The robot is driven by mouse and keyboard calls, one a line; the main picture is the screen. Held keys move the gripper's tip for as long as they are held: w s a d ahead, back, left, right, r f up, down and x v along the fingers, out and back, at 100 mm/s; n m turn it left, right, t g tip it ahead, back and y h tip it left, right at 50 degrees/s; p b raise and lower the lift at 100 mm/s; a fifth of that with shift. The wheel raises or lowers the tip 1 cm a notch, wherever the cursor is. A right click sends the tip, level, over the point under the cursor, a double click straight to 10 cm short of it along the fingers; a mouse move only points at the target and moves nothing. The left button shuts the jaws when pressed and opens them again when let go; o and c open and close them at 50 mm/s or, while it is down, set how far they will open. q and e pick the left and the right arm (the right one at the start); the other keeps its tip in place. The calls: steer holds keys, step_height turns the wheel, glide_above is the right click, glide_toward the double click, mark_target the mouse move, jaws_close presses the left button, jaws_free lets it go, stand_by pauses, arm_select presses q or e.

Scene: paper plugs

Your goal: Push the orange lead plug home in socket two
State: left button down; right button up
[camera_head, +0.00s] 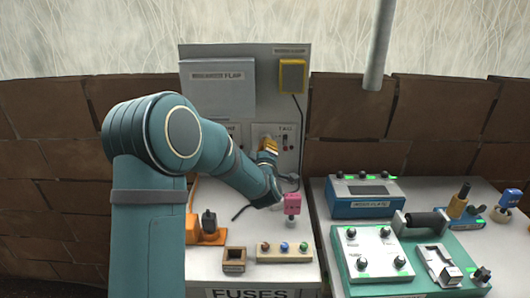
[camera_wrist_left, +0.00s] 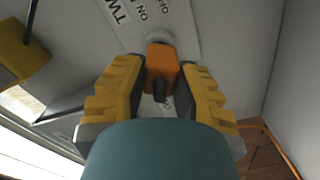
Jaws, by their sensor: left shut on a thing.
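My left gripper (camera_head: 267,147) reaches to the grey upright panel (camera_head: 297,62), in front of the plate labelled TWO (camera_head: 286,129). In the left wrist view its yellow fingers (camera_wrist_left: 160,85) are shut on the orange plug (camera_wrist_left: 161,66), one finger on each side. The plug's far end is at a pale round socket part (camera_wrist_left: 159,36) beside the TWO lettering. I cannot tell whether it sits fully flush. In the head view the gripper and arm hide most of the plug and socket two. My right gripper is not in view.
A yellow box (camera_head: 292,75) with a dark cable hangs on the panel, right of the flap box (camera_head: 217,88). On the bench are a pink plug (camera_head: 292,203), an orange block (camera_head: 206,236) with a black plug, a wooden box (camera_head: 234,260) and a knobbed strip (camera_head: 284,252). Devices crowd the right bench.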

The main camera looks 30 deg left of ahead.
arm_select(q)
steer(key=shift+w+a, duration=0.15)
steer(key=shift+w, duration=0.1)
steer(key=c, duration=0.8)
jaws_free()
steer(key=shift+o, duration=0.2)
steer(key=shift+s, duration=0.1)
steer(key=shift+v, duration=2.7)
steer(key=v, duration=1.2)
steer(key=shift+f, duration=0.1)
